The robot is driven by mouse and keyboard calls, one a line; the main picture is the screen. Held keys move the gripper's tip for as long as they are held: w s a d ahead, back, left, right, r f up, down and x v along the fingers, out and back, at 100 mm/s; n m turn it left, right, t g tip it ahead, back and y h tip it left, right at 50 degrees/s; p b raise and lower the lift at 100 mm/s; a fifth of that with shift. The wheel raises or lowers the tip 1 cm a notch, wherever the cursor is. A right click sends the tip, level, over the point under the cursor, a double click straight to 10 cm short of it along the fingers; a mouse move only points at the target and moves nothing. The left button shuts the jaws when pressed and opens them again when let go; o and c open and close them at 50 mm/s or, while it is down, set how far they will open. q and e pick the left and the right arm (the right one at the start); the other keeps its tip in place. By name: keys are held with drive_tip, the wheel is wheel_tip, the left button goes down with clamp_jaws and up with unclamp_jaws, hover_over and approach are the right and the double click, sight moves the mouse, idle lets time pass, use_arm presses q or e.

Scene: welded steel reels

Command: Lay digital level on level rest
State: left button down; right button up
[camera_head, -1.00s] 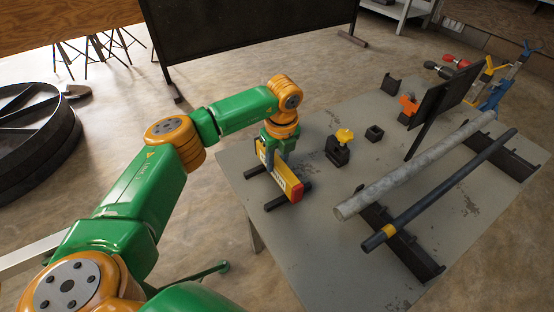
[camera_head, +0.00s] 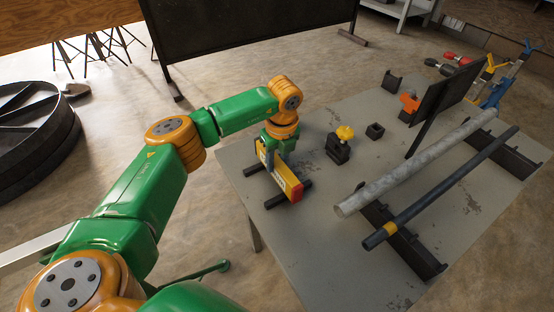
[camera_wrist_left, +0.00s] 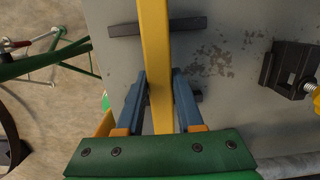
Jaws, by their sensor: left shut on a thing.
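The digital level (camera_head: 293,184) is a long yellow bar with a red end. My left gripper (camera_head: 276,146) is shut on it from above. In the left wrist view the level (camera_wrist_left: 155,50) runs between the two blue-grey fingers (camera_wrist_left: 160,100). The level rest is two dark parallel bars (camera_head: 253,172) at the table's near-left edge. The level lies crosswise over both bars, one near each end; I cannot tell whether it touches them. In the wrist view one bar (camera_wrist_left: 185,25) shows on both sides of the level; the other is mostly hidden by the fingers. My right gripper is not in view.
On the table (camera_head: 310,250), a black clamp block with a yellow knob (camera_head: 340,145) and a small black square block (camera_head: 375,131) stand right of the level. A grey pipe (camera_head: 410,168) and a dark pipe (camera_head: 440,190) lie on black supports (camera_head: 415,255). A dark upright panel (camera_head: 445,92) stands behind.

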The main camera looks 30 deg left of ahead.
use_arm(q)
drive_tip(key=shift+f, duration=0.2)
drive_tip(key=shift+c, duration=2.3)
unclamp_jaws()
drive_tip(key=o, duration=0.4)
drive_tip(key=shift+o, duration=0.3)
